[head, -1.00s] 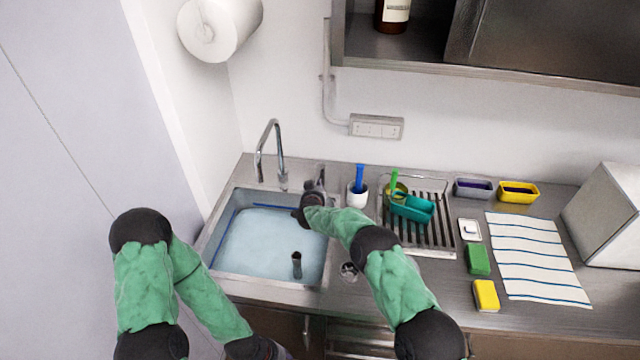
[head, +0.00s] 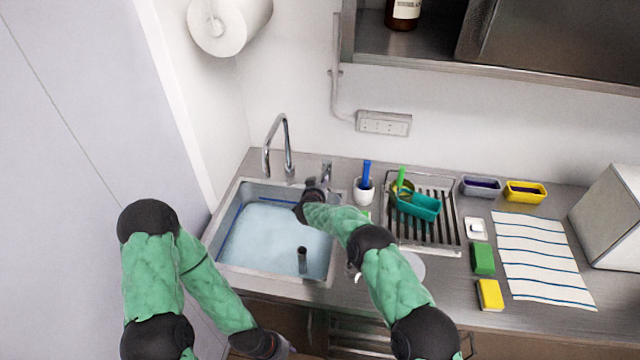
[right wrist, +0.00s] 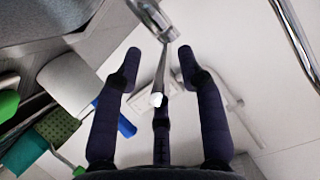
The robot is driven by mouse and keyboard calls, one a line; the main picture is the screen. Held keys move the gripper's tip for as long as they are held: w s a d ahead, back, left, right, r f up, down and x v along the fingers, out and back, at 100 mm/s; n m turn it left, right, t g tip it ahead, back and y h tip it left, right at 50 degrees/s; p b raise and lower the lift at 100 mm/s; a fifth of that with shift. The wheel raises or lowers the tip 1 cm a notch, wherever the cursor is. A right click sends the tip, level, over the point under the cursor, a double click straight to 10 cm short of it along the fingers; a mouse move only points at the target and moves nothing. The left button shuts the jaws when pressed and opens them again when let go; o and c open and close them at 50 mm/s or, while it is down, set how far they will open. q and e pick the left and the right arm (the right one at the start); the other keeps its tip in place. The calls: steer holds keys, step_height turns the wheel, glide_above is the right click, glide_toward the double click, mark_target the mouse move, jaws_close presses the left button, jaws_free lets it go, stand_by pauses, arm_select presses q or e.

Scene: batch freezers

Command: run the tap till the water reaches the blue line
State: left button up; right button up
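The sink (head: 226,262) holds pale bluish water (head: 270,240). A blue line (head: 262,200) shows on its back wall, just above the water surface. A dark upright pipe (head: 302,260) stands in the water near the front. The curved tap (head: 283,135) stands behind the sink; I see no stream from its spout. The tap's lever (head: 326,172) is right of it. My right gripper (head: 312,186) is close by the lever. In the right wrist view its fingers (right wrist: 160,54) are apart, with a metal rod between them. My left gripper (head: 285,348) is low, in front of the counter, its fingers unclear.
Right of the sink stand a white cup with a blue handle (head: 364,188) and a rack (head: 445,225) with a teal scoop (head: 418,206). Green (head: 483,259) and yellow (head: 490,294) sponges lie beside a striped cloth (head: 540,255). A shelf (head: 500,72) overhangs at the back.

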steer(key=shift+d+r, duration=0.15)
steer(key=shift+r, duration=0.1)
steer(key=shift+s+r, duration=0.25)
steer(key=shift+s, duration=0.2)
steer(key=v, duration=1)
steer(key=shift+s, duration=0.45)
